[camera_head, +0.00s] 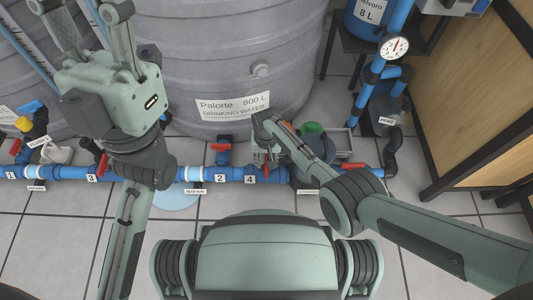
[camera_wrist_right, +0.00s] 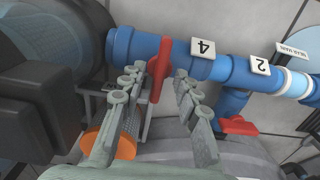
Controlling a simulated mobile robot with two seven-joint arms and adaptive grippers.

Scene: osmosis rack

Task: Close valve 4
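The valve 4 label (camera_head: 250,179) sits on the blue pipe in the head view, and the same label (camera_wrist_right: 203,47) shows in the wrist view. Beside it a red valve handle (camera_wrist_right: 161,68) stands across the pipe, crosswise to its length. My right gripper (camera_wrist_right: 157,88) is open, with one finger on each side of this handle. I cannot tell if either finger touches it. In the head view my right gripper (camera_head: 266,160) is over the pipe and partly hides the handle. My left gripper (camera_head: 85,12) is raised at the upper left, fingers apart and empty.
A large grey water tank (camera_head: 235,55) stands behind the pipe. Valve 2's red handle (camera_wrist_right: 238,126) is close by. An orange round part (camera_wrist_right: 112,146) lies near the right gripper's finger. A gauge (camera_head: 394,46) stands at the right, beside a wooden panel (camera_head: 480,95).

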